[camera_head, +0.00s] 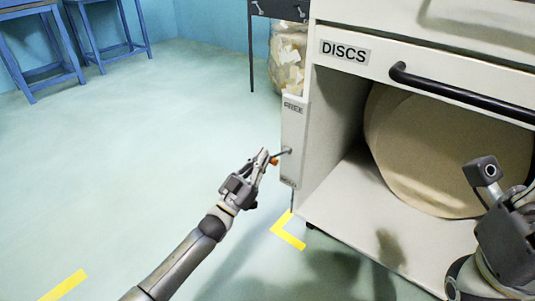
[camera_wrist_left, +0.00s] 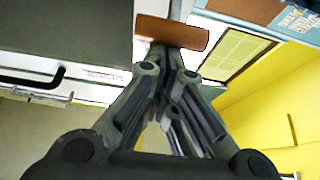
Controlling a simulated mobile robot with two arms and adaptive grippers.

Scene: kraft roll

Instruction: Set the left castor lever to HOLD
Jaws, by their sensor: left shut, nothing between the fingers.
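The left castor lever (camera_head: 274,160) has an orange tip and sticks out to the left from a pale upright plate (camera_head: 292,125) on the cabinet's left front edge. The plate reads FREE at its top; the small lettering at its bottom is too blurred to read. The lever points left and slightly down, about midway along the plate. My left gripper (camera_head: 263,159) is shut and empty, with its fingertips right by the tip. In the left wrist view the orange-brown tip (camera_wrist_left: 172,33) lies just beyond the closed fingertips; I cannot tell whether they touch.
My right arm is at lower right. Open floor lies left.

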